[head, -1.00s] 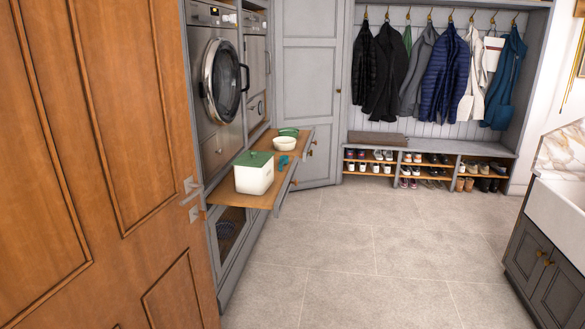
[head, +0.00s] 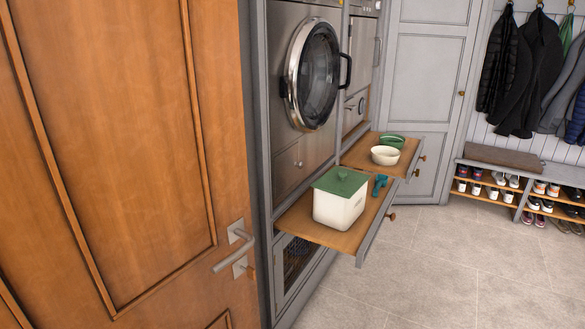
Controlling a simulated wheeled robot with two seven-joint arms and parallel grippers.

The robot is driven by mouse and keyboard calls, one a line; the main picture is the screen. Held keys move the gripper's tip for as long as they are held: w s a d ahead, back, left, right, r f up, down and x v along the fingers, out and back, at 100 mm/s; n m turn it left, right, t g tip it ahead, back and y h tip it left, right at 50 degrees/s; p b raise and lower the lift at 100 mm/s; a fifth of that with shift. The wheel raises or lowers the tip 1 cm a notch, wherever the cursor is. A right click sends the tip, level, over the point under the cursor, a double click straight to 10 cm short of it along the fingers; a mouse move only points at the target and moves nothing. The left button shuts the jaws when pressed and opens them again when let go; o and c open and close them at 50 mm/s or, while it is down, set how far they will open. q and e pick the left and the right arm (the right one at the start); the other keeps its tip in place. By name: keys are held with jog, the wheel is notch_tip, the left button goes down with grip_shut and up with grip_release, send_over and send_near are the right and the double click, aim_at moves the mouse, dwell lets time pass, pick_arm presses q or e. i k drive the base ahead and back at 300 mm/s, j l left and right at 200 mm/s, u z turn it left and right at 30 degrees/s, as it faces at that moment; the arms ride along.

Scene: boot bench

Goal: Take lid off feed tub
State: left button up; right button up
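The feed tub (head: 337,213) is a cream square container standing upright on a pulled-out wooden shelf below the front-loading machine. Neither of my grippers is in the head view.
A teal scoop-like item (head: 380,184) lies beside the tub. A white bowl (head: 385,155) and a green bowl (head: 392,141) stand on a second pulled-out shelf behind. A wooden door (head: 120,150) with a lever handle fills the left. The tiled floor (head: 430,275) at right is clear.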

aim_at(342, 182)
jog(key=i+l+u, duration=0.55)
jog(key=u, duration=0.15)
jog(key=i, duration=0.05)
